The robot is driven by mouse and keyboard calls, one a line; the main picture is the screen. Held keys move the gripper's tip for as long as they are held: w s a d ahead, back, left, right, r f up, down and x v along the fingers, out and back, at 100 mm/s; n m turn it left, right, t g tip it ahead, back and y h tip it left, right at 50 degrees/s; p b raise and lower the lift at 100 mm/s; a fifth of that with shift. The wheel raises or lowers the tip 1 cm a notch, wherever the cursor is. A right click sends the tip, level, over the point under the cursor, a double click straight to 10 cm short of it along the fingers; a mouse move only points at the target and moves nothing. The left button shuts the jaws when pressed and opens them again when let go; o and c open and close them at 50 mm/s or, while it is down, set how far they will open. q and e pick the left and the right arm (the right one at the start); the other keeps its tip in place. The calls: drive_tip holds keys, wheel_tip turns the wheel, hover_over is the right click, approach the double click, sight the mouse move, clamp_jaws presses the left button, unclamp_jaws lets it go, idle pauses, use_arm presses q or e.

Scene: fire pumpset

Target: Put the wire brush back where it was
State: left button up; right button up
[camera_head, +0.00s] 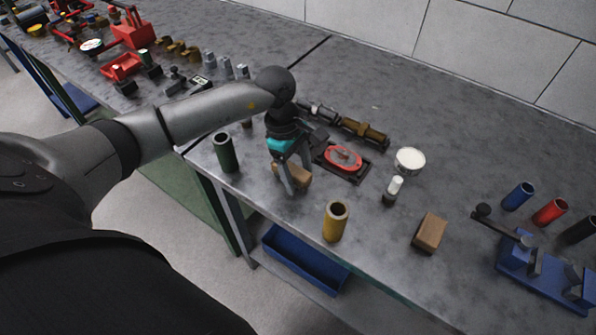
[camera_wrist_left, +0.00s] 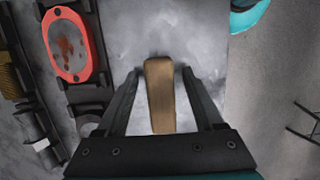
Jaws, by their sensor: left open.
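A brown wooden block (camera_head: 299,174), which may be the wire brush, lies on the grey workbench, partly hidden by my left gripper (camera_head: 294,188). In the left wrist view the block (camera_wrist_left: 160,96) is long and narrow and lies between the two fingers of the left gripper (camera_wrist_left: 160,73). The gripper is open, with a gap on both sides of the block. No bristles show. A second, similar wooden block (camera_head: 430,232) lies apart to the right; I cannot tell which of the two is the brush. My right gripper is not in view.
A dark green cylinder (camera_head: 224,152) and a yellow cylinder (camera_head: 335,221) stand near the bench's front edge. A red oval part (camera_head: 343,158) in a black tray, a white-topped round tin (camera_head: 410,160) and a small white-capped bottle (camera_head: 393,189) stand close by. A blue fixture (camera_head: 528,268) is at right.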

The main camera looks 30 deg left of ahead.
use_arm(q)
drive_tip(key=shift+r, duration=0.1)
drive_tip(key=v, duration=1.2)
drive_tip(key=shift+p, duration=0.4)
